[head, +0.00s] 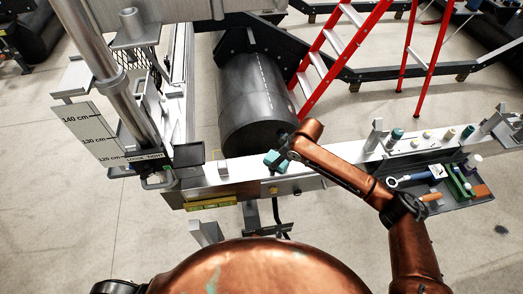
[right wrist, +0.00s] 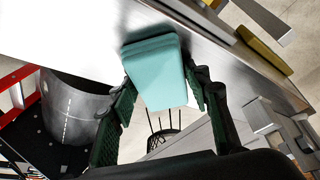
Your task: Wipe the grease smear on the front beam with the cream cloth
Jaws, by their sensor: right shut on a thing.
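My right gripper (head: 285,152) is shut on a folded teal cloth-like piece (head: 273,159), just above or against the front beam (head: 335,165); I cannot tell if they touch. In the right wrist view the fingers of the right gripper (right wrist: 162,85) flank the teal piece (right wrist: 155,62). The piece looks teal, not cream; I make out no cream cloth. A brownish patch (head: 238,187) on the beam's front face, left of the gripper, may be the grease smear. My left gripper is not in view.
A dark cylindrical float (head: 255,110) lies behind the beam. A gauge post (head: 105,65) stands at left; a yellow level (head: 212,203) sits below it. Small parts line the beam's right end, above a tool tray (head: 455,198). A red ladder (head: 325,60) stands behind.

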